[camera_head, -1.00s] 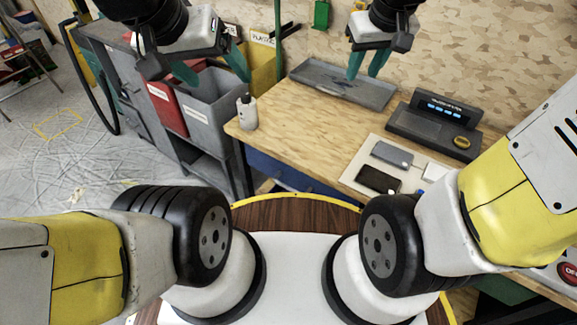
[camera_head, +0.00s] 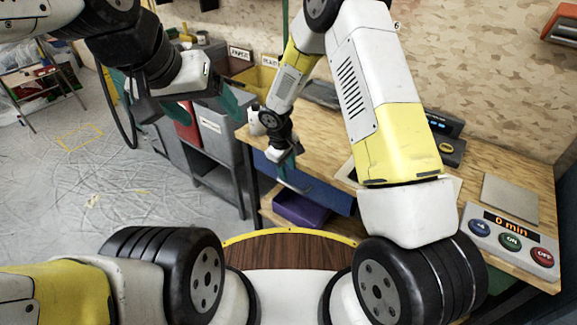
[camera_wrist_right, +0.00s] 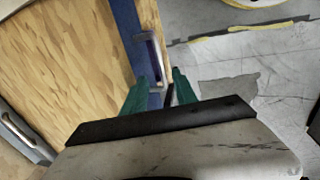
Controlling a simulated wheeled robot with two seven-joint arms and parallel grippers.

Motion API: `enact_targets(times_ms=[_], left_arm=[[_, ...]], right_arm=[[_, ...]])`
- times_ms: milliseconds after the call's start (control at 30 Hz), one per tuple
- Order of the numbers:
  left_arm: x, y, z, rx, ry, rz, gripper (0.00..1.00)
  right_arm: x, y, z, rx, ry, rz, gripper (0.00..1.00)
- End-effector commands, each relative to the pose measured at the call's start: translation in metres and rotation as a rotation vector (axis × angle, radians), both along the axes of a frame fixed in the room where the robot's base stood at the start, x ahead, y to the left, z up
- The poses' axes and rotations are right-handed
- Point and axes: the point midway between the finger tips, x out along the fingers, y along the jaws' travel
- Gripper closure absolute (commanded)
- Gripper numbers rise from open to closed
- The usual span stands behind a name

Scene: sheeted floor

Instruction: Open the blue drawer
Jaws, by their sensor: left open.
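The blue drawer (camera_head: 329,195) is under the front edge of the wooden table. Its front also shows as a blue strip along the table edge in the right wrist view (camera_wrist_right: 126,22), with a handle (camera_wrist_right: 152,48) on it. My right gripper (camera_head: 289,172) points down in front of the drawer front. In its wrist view the teal fingers (camera_wrist_right: 160,92) are apart, close to the handle; a dark bar shows between them, and I cannot tell whether they touch it. My left gripper (camera_head: 208,108) is open and empty, above the grey bins at left.
A purple-blue box (camera_head: 300,209) sits low under the drawer. A white bottle (camera_head: 257,122) stands at the table's left corner, close to my right forearm. A button panel (camera_head: 510,238) is at the table's right.

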Motion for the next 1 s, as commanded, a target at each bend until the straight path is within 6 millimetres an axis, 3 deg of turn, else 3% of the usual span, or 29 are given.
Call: enact_targets(times_ms=[500,933,1000], left_arm=[[0.0,0.0,0.0,0.0,0.0,0.0,0.2],[0.0,0.0,0.0,0.0,0.0,0.0,0.2],[0.0,0.0,0.0,0.0,0.0,0.0,0.2]], right_arm=[[0.009,-0.007,-0.068,-0.002,0.005,0.004,0.66],[0.012,-0.008,-0.079,-0.001,0.003,0.003,0.66],[0.012,-0.008,-0.079,-0.001,0.003,0.003,0.79]])
